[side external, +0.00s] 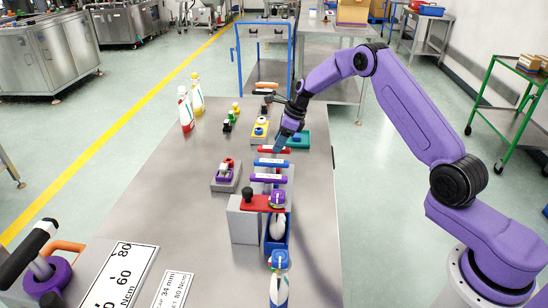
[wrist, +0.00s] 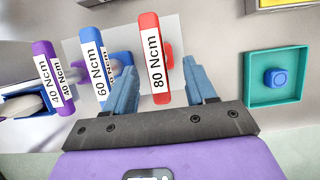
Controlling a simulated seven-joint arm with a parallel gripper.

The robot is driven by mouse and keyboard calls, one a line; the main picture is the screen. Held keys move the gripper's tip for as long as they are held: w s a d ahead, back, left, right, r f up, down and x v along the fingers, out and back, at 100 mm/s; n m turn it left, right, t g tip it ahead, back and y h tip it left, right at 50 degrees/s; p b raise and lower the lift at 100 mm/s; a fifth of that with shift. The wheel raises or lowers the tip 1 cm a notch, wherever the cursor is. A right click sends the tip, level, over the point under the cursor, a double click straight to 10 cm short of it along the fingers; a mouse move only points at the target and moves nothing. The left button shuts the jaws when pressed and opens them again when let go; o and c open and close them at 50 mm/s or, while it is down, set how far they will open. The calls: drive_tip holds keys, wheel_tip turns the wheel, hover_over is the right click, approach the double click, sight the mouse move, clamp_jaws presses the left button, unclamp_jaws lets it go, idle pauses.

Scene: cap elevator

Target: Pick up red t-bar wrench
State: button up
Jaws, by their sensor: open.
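The red t-bar wrench (wrist: 152,55), labelled 80 Ncm, stands in a rack at the middle of the wrist view. In the side external view its red handle (side external: 274,150) is the farthest of the row, just below my gripper (side external: 279,146). In the wrist view my gripper (wrist: 165,88) is open, with one blue finger on each side of the red handle. I see no clear contact. The left finger is close to the blue 60 Ncm wrench (wrist: 95,62). A purple 40 Ncm wrench (wrist: 48,75) stands farther left.
A teal tray (wrist: 250,92) with a blue cap lies right of the red wrench. A grey fixture with a red lever (side external: 262,203) stands nearer the camera. Spray bottles (side external: 186,110) stand at the table's far left.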

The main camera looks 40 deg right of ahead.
sight(272, 155)
drive_tip(key=shift+x, duration=3.3)
drive_tip(key=shift+s+a, duration=0.15)
drive_tip(key=shift+s, duration=0.05)
clamp_jaws()
